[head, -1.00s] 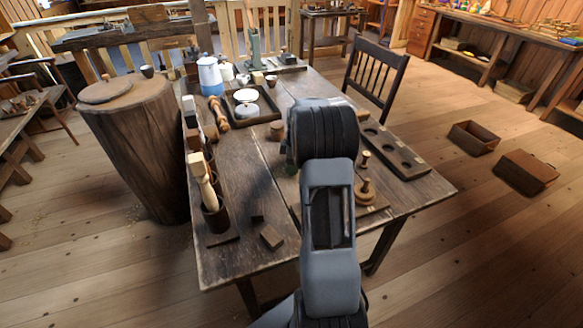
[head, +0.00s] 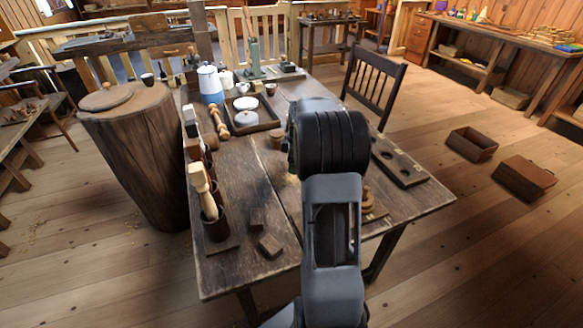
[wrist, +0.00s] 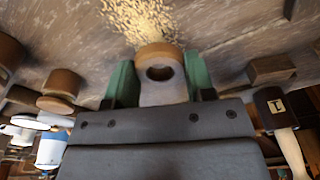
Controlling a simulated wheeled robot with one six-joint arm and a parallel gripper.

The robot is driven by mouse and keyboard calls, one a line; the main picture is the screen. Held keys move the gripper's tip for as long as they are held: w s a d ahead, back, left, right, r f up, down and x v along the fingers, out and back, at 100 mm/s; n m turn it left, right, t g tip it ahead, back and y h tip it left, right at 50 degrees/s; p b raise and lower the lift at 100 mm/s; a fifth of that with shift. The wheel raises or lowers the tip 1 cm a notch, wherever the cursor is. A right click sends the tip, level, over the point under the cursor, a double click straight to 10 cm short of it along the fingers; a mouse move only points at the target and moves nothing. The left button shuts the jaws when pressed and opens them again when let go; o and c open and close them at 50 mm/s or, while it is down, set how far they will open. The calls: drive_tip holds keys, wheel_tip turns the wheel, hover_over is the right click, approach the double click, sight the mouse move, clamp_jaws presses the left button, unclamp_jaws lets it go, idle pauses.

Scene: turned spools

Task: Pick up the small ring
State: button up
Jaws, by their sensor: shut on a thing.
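The small ring (wrist: 160,72), tan on top with a pale body and a dark hole, sits between the two green fingers of my gripper (wrist: 160,85) in the wrist view. The fingers are shut on it from both sides. A patch of wood shavings shows on the table just beyond it. In the head view my own arm hides the ring and nearly all of the gripper, over the middle of the table. I cannot tell how far the ring is above the tabletop.
The wooden table (head: 240,185) holds a dark tray (head: 262,124), a blue and white jug (head: 210,84) and a cup with a mallet (head: 216,226). A board with round recesses (head: 405,166) and a turned wooden piece (head: 370,200) are right of my arm. The front left has small blocks (head: 270,246).

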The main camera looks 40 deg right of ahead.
drive_tip(key=s+a+r, duration=0.3)
drive_tip(key=s+r, duration=0.4)
drive_tip(key=s, duration=0.4)
drive_tip(key=shift+s+r, duration=0.2)
drive_tip(key=shift+s, duration=0.1)
